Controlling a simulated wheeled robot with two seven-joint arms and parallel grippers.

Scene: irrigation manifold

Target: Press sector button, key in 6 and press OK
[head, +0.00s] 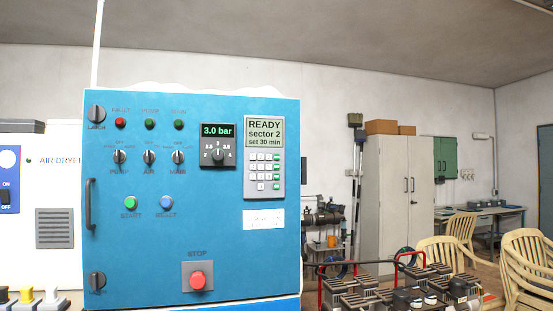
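A blue control cabinet (130,250) fills the left and middle of the head view. At its upper right is a grey keypad panel (279,188) with small white keys in the left columns and a green column on the right. The key labels are too small to read. The screen (264,132) above the keys reads "READY sector 2 set 30 min". I cannot tell which key is the sector button, 6 or OK. Neither of my grippers shows in the head view.
The cabinet front also has a pressure display (217,130) reading 3.0 bar, a knob (218,154), green START (131,203) and blue RESET (166,203) buttons, and a red STOP button (198,280). Cream chairs (530,258) and pump equipment (400,295) stand at the right.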

